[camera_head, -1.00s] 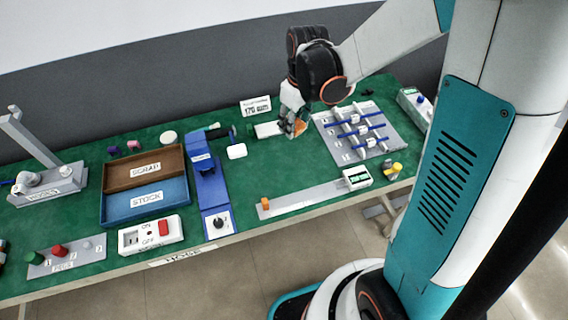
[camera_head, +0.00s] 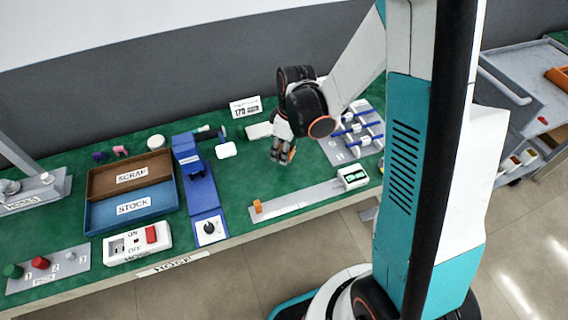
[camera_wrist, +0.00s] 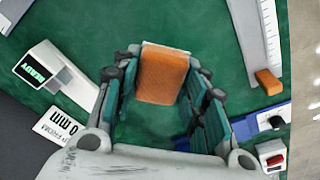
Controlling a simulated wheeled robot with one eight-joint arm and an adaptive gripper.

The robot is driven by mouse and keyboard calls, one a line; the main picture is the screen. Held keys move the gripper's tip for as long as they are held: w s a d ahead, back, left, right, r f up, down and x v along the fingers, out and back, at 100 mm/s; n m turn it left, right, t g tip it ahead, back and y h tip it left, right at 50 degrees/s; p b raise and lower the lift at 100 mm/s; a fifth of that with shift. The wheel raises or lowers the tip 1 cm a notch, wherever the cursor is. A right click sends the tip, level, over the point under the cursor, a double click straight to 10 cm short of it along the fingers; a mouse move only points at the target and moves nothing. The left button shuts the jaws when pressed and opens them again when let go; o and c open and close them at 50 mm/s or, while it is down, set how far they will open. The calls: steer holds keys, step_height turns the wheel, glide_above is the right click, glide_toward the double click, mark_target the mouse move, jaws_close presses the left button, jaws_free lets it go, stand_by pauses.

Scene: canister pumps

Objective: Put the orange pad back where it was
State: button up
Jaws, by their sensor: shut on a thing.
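The orange pad (camera_wrist: 163,74) is a flat orange block held between the two fingers of my gripper (camera_wrist: 160,92) in the wrist view. A thin pale edge shows along its far side. Whether the pad touches the bench cannot be told.
A grey ruler strip (camera_head: 300,197) with a small orange block (camera_head: 257,206) lies at the front. The blue press (camera_head: 188,158) and the SCRAP tray (camera_head: 100,183) stand left. A grey rack (camera_head: 334,150) with blue bars stands right. A sign (camera_head: 246,106) stands behind.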

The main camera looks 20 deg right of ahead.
steer(key=shift+f+b, duration=0.9)
steer(key=shift+f, duration=1.8)
steer(key=shift+f, duration=0.2)
steer(key=o, duration=0.9)
steer(key=shift+o, duration=0.2)
steer(key=shift+r, duration=0.2)
